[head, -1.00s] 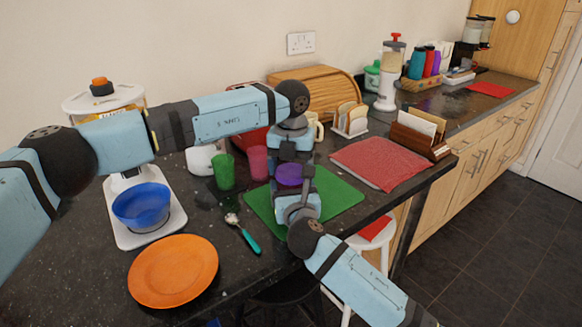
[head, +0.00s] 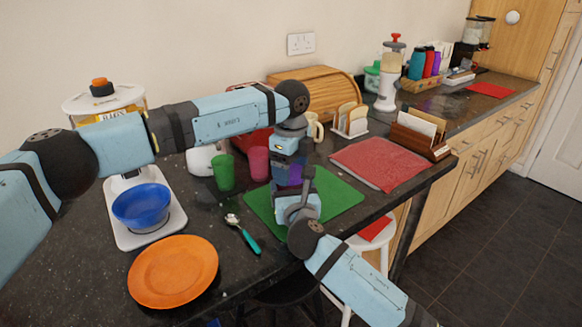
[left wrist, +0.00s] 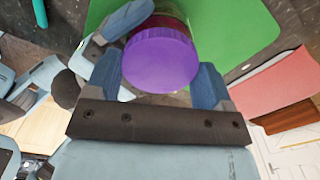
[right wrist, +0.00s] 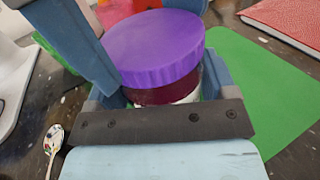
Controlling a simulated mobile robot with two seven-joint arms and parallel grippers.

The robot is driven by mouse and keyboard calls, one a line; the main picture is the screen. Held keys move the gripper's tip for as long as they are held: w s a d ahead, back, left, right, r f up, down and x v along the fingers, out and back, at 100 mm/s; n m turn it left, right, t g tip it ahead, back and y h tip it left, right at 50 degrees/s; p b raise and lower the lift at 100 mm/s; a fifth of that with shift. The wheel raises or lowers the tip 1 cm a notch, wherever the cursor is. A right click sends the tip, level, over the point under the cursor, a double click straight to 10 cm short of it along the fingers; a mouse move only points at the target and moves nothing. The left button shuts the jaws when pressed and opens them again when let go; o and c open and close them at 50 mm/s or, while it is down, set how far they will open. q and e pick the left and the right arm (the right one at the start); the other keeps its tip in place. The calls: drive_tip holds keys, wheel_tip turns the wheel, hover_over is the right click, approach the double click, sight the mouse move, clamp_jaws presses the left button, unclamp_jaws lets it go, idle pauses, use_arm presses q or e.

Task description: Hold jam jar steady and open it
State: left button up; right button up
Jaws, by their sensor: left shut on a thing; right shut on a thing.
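The jam jar has a wide purple lid (left wrist: 160,65) and a dark red body (right wrist: 165,93). It stands on the green mat (head: 340,197); in the head view my grippers mostly cover it. My left gripper (head: 289,172) comes from above and is shut on the lid, one finger on each side. One of its fingers also shows beside the lid in the right wrist view. My right gripper (head: 299,197) comes from the front, low down, and is shut around the jar's body below the lid. The jar's base is hidden. The lid sits on the jar.
A green cup (head: 223,172) and a pink cup (head: 259,163) stand left of the mat.

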sight(291, 171)
use_arm(q)
drive_tip(key=shift+r, duration=0.2)
drive_tip(key=shift+r, duration=0.9)
drive_tip(key=shift+r, duration=2.05)
use_arm(e)
drive_tip(key=o, duration=1.7)
drive_tip(key=shift+c, duration=0.2)
drive_tip(key=shift+s, duration=0.1)
